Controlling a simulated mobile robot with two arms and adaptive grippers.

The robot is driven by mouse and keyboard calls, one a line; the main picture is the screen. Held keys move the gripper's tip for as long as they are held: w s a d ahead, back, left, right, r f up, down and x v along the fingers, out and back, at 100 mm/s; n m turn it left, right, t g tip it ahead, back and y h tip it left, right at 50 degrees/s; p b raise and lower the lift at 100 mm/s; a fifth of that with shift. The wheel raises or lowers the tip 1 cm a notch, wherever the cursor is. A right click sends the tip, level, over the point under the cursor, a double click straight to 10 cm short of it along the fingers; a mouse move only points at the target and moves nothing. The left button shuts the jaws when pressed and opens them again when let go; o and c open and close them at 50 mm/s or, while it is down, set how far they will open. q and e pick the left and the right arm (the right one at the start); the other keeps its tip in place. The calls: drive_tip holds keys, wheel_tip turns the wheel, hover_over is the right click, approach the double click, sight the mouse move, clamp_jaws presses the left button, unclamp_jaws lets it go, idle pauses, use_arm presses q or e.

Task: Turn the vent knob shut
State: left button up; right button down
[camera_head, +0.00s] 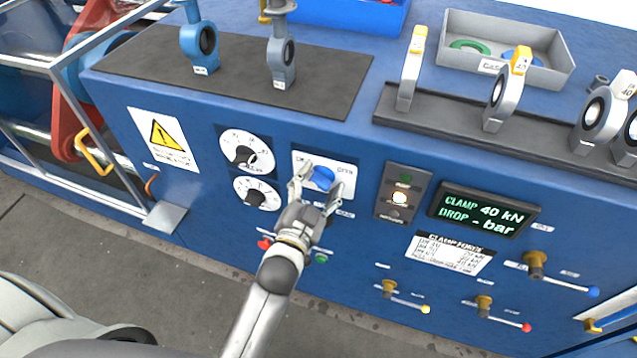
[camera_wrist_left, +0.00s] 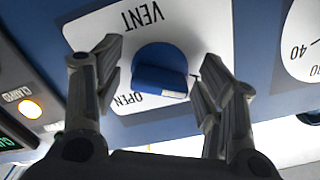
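The vent knob is a blue round knob (camera_head: 321,178) with a raised grip bar, on a white plate (camera_head: 345,170) on the blue panel front. In the left wrist view the knob (camera_wrist_left: 160,70) sits between my fingers, with "VENT" and "OPEN" showing upside down on its plate. The plate's other label is hidden there. My left gripper (camera_head: 318,182) is in front of the knob, fingers spread to either side of it (camera_wrist_left: 152,78). A gap shows between each finger and the knob. My right gripper is in neither view.
Two white dials (camera_head: 240,149) are left of the vent plate. A lit button box (camera_head: 402,193) and a display (camera_head: 484,211) reading "CLAMP 40 kN" are to the right. Small levers (camera_head: 390,290) stick out below.

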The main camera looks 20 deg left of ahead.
use_arm(q)
drive_tip(key=s, duration=0.7)
drive_tip(key=shift+s+a, duration=0.15)
drive_tip(key=shift+s, duration=0.15)
idle(0.5)
